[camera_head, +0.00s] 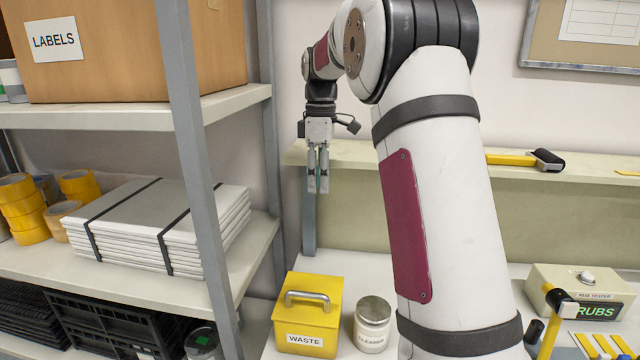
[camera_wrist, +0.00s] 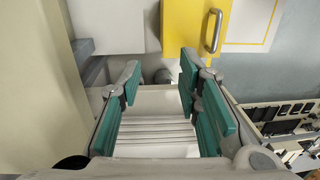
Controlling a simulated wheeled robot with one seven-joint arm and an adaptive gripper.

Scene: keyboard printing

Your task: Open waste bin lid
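The yellow waste bin (camera_head: 308,327), labelled WASTE, stands on the white bench, left of centre in the head view. Its lid (camera_head: 323,285) lies flat and closed, with a grey metal handle (camera_head: 307,297) on top. In the wrist view, the yellow lid (camera_wrist: 183,28) and the handle (camera_wrist: 213,30) show at the top, beyond the fingertips. My gripper (camera_head: 319,186) points down, well above the bin and apart from it. Its teal-padded fingers (camera_wrist: 158,75) are spread, with nothing held between them. The inside of the bin is hidden.
A white cleaner jar (camera_head: 372,325) stands close right of the bin. The grey shelf post (camera_head: 205,170) and shelves with boards (camera_head: 165,222) are at the left. A rub tester (camera_head: 580,295) is at the right. My arm hides part of the bench.

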